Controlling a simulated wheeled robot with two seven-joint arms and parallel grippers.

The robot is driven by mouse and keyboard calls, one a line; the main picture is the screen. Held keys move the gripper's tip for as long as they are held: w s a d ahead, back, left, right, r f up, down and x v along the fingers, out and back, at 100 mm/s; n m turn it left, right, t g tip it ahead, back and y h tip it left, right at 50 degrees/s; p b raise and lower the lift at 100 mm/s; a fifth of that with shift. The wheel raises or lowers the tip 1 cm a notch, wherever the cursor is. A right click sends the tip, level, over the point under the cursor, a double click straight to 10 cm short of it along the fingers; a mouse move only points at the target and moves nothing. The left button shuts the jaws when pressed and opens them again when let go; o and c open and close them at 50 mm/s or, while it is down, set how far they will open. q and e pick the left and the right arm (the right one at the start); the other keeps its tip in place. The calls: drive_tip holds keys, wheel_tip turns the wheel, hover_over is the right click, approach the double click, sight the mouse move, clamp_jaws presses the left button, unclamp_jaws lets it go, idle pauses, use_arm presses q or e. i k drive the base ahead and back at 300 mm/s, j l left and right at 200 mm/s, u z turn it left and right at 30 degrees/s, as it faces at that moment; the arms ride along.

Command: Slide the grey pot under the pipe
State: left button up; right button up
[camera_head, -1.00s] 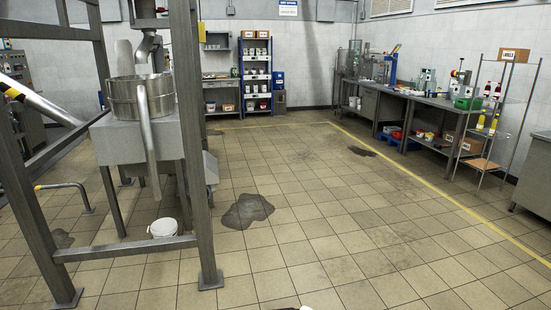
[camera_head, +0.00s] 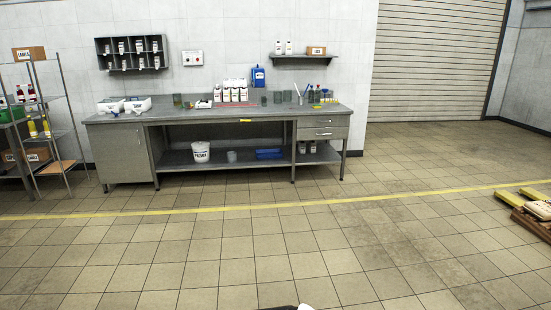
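A small grey pot (camera_head: 231,156) stands on the lower shelf of the bench, just right of a white bucket (camera_head: 201,151). I cannot tell whether it is the task's pot. Several small dark grey containers (camera_head: 278,97) stand on the bench top. No pipe is in view now. Neither gripper can be made out; only a small dark and white piece shows at the bottom edge.
The grey bench (camera_head: 225,117) stands against the tiled wall. A wire rack (camera_head: 62,128) is at the left and a roller shutter (camera_head: 437,60) at the back right. A pallet with sacks (camera_head: 535,222) lies at the right edge. The floor (camera_head: 250,250) in front is clear.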

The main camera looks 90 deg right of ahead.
sight(232, 156)
drive_tip(key=z, duration=2.5)
drive_tip(key=i+z, duration=0.2)
drive_tip(key=i, duration=3.9)
drive_tip(key=i+l+u, duration=0.1)
drive_tip(key=i, duration=0.4)
drive_tip(key=i+l, duration=0.15)
drive_tip(key=i, duration=0.4)
drive_tip(key=i+l+u, duration=0.1)
drive_tip(key=i, duration=0.45)
